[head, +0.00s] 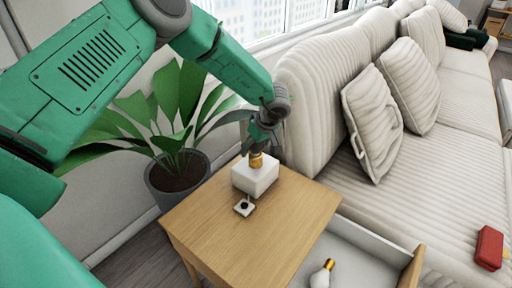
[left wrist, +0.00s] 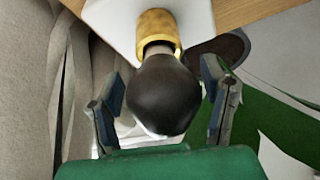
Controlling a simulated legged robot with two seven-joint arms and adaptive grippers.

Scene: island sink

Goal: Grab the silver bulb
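The silver bulb (left wrist: 163,95) looks dark and glossy in the left wrist view. It sits in a gold socket (head: 256,160) on a white block-shaped lamp base (head: 254,178) on the wooden side table. My left gripper (head: 265,138) is right above the lamp and hides most of the bulb in the head view. In the left wrist view its two fingers stand open on either side of the bulb, with visible gaps on both sides. My right gripper is in neither view.
A white bulb (head: 322,274) with a gold cap lies in the open drawer (head: 352,250). A small switch-like piece (head: 244,207) lies before the lamp on the table (head: 270,235). A potted plant (head: 180,170) stands left, a striped sofa (head: 455,160) right, with a red object (head: 489,248) on it.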

